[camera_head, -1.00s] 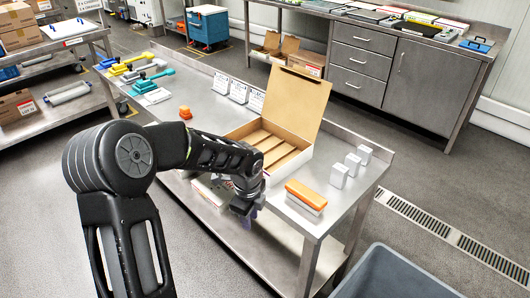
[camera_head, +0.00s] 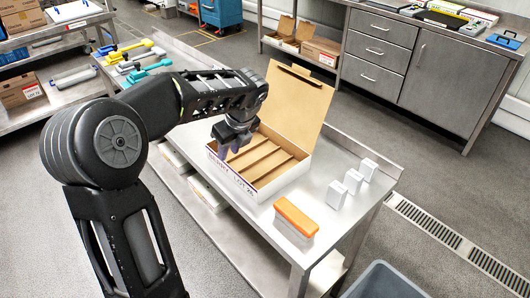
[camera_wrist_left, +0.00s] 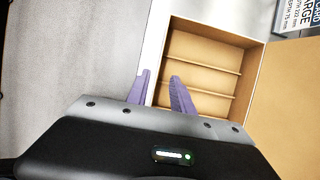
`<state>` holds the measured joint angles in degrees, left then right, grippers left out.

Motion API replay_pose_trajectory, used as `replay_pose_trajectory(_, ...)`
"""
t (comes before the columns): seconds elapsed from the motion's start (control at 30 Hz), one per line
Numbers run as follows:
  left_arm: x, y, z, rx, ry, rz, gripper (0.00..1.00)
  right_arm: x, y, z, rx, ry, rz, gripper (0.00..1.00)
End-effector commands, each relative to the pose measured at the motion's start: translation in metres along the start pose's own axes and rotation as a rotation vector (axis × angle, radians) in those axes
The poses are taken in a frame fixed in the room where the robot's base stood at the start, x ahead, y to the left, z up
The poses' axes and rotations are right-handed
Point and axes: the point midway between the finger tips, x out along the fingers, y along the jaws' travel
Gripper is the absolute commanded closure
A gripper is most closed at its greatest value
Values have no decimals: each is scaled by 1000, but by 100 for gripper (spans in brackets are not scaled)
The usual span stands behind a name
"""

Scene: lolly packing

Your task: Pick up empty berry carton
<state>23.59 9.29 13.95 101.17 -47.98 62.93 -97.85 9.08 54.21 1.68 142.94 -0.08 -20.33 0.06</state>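The berry carton (camera_head: 262,187) stands on the steel table with its brown lid raised at the back. Its inside has several brown divider strips and no lollies show in it. Its front wall is white with dark lettering. My left gripper (camera_head: 234,150) is over the carton's left part. In the left wrist view, its two purple fingers (camera_wrist_left: 160,92) are apart, with the carton's wall edge (camera_wrist_left: 155,50) running between them. One finger is outside the wall and one is over the inside. I cannot tell whether they touch it. My right gripper is not in view.
An orange-topped block (camera_head: 296,216) and three small white boxes (camera_head: 353,181) stand right of the carton on the table (camera_head: 330,225). Teal and yellow tools (camera_head: 147,70) lie at the far left end. A grey bin (camera_head: 383,281) stands on the floor at bottom right.

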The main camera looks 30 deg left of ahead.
Motion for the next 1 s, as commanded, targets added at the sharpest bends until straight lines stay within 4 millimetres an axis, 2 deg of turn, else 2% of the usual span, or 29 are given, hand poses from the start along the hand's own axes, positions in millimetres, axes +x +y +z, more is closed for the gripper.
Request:
replay_pose_trajectory(0.37,2,0,0,-1,1,1,72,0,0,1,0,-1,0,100)
replay_pose_trajectory(0.6,24,1,-1,-1,3,3,72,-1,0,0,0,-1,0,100)
replay_pose_trajectory(1.0,31,1,-1,-1,1,1,72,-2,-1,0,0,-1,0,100)
